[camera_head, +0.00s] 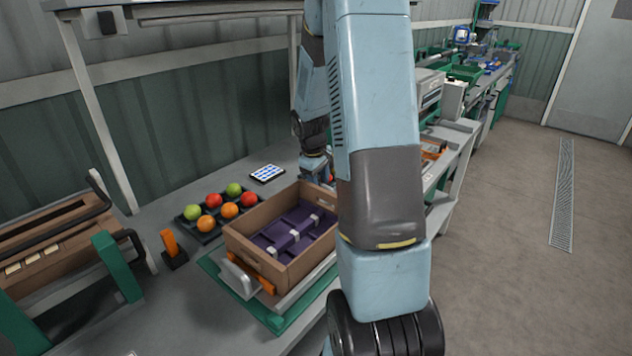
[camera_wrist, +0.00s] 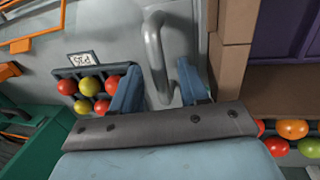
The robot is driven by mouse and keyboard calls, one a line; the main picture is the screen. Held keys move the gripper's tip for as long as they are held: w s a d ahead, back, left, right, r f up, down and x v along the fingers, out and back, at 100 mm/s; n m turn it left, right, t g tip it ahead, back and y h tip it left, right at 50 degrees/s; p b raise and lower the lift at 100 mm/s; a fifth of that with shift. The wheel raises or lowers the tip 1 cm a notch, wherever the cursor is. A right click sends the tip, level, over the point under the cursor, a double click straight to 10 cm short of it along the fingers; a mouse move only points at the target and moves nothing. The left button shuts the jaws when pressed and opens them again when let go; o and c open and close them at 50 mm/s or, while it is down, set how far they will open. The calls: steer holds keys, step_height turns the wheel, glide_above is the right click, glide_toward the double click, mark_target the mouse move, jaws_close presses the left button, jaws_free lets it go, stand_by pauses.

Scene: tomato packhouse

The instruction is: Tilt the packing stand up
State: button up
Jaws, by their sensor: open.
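The packing stand has a green base (camera_head: 276,322) and a grey top and stands on the bench in the head view. A brown box (camera_head: 283,287) with purple dividers sits on it. A grey handle (camera_head: 238,279) shows at its near left side. My gripper (camera_head: 314,172) is beyond the box, partly hidden by my arm. In the wrist view my gripper (camera_wrist: 160,90) is open, with a grey bar handle (camera_wrist: 154,50) between its blue fingers in the picture. I cannot tell whether they touch it. The box wall (camera_wrist: 231,60) is close on the right.
A dark tray (camera_head: 187,226) of red, green and orange tomatoes lies left of the box. A tablet (camera_head: 267,173) lies behind. Another fruit tray (camera_wrist: 66,74) shows in the wrist view. The floor at right is clear.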

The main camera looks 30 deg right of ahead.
steer(key=shift+c, duration=0.2)
jaws_close()
stand_by(0.3)
steer(key=shift+a, duration=0.1)
